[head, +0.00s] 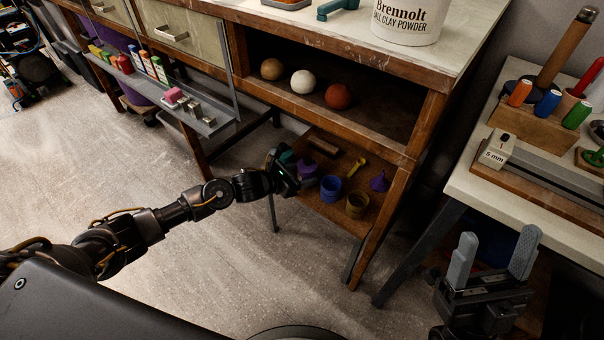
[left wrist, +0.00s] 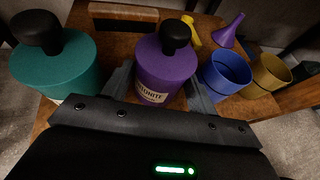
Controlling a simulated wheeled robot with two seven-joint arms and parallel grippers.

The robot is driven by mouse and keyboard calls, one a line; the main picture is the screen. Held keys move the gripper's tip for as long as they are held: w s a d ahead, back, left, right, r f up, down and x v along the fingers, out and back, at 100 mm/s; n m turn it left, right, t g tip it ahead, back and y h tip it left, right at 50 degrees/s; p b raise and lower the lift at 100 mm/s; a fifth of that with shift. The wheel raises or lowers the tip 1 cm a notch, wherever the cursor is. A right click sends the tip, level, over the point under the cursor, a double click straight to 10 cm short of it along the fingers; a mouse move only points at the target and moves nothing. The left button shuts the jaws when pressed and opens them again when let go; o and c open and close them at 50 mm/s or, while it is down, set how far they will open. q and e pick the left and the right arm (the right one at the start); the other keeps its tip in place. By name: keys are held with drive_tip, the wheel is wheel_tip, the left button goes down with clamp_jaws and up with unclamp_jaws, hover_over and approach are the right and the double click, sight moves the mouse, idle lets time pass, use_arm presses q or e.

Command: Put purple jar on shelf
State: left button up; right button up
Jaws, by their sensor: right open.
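The purple jar (left wrist: 165,72) with a black knob stands upright between the two fingers of my left gripper (left wrist: 160,85) in the left wrist view. The fingers lie close against both sides of the jar, and its pale label is partly visible. In the head view, the purple jar (head: 307,169) is on the lower wooden shelf (head: 328,208), just right of my left gripper (head: 288,172). My right gripper (head: 493,255) is open and empty at the lower right, in front of the right-hand table.
A teal jar (left wrist: 55,62) stands left of the purple jar. A blue pot (left wrist: 225,74), an ochre pot (left wrist: 270,70) and a purple funnel (left wrist: 228,30) are to its right. The upper compartment holds three balls (head: 302,82), with bare room right of them.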

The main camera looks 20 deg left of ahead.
use_arm(q)
drive_tip(key=shift+o, duration=0.7)
